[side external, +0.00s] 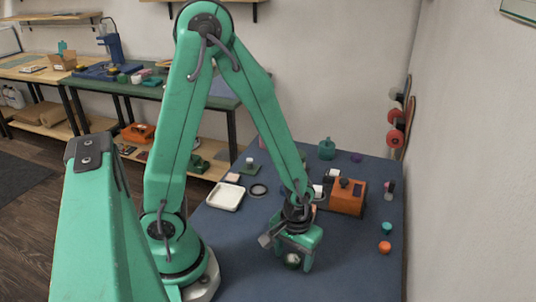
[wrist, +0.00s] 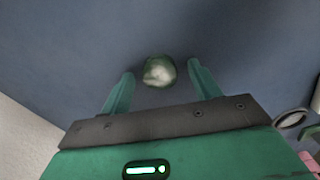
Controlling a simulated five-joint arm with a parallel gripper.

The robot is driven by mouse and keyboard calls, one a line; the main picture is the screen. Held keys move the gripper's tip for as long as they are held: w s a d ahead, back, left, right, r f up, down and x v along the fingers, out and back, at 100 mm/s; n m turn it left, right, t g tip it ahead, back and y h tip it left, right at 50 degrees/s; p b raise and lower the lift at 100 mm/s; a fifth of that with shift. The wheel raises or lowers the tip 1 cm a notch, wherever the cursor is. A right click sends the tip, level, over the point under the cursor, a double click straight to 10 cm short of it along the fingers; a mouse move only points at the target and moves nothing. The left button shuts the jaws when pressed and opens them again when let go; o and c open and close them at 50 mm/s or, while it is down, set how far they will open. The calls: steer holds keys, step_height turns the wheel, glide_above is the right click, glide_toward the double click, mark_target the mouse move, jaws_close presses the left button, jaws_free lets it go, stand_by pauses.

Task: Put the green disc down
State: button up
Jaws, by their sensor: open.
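The green disc (wrist: 160,71) shows in the wrist view as a small round green piece with a pale, worn-looking top. It appears to lie on the blue mat, between the tips of my gripper (wrist: 161,76). Both fingers are apart, with a visible gap on each side of the disc. In the side view the disc (side external: 293,262) shows between the fingers of my gripper (side external: 294,266), low over the front middle of the blue table. Its underside is hidden, so its contact with the mat cannot be seen directly.
An orange box (side external: 347,198) stands just behind and right of my gripper. A white tray (side external: 225,197) and a dark ring (side external: 258,190) lie to the left. Small teal (side external: 387,229) and orange (side external: 385,247) pieces sit near the right edge. The mat in front is clear.

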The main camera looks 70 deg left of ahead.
mark_target(293, 257)
stand_by(0.3)
steer(key=c, duration=1.1)
steer(key=shift+r, duration=0.2)
steer(key=shift+r, duration=1.8)
steer(key=s+d+r, duration=0.4)
steer(key=s+d, duration=0.1)
steer(key=s+d+r, duration=0.3)
steer(key=shift+d, duration=0.25)
steer(key=shift+w, duration=0.1)
